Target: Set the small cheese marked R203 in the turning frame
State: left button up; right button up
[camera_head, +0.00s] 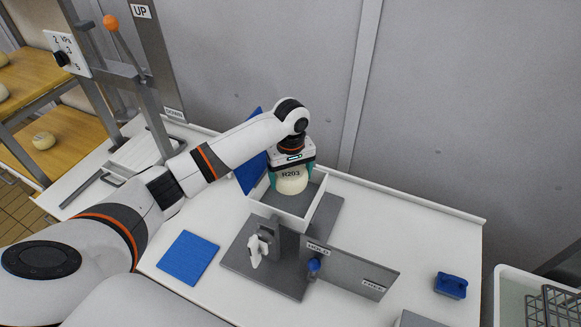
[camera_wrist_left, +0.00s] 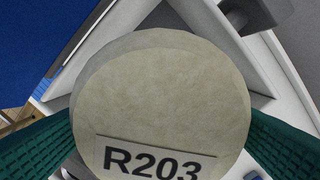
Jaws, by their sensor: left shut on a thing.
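The small round pale cheese marked R203 (camera_head: 291,181) is between the teal fingers of my left gripper (camera_head: 291,178), which is shut on it. My right gripper is not in view.
A white clamp handle (camera_head: 256,249) and a labelled grey plate (camera_head: 350,268) stand in front of the frame. A blue mat (camera_head: 188,258) lies left, a blue block (camera_head: 451,285) right. A lever press (camera_head: 125,50) and wooden shelves (camera_head: 75,150) stand left; a white crate (camera_head: 505,300) is far right.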

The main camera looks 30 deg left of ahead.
pick_arm(q)
notch_tip(320, 180, down, 2)
jog(key=shift+s+f, duration=0.15)
jog(key=shift+f, duration=1.35)
jog(key=shift+f, duration=0.8)
dwell(0.3)
jog(key=o, duration=1.1)
jog(key=shift+o, duration=0.2)
jog(key=shift+r, duration=0.1)
jog(key=shift+r, duration=3.45)
jog(key=shift+s+f, duration=0.1)
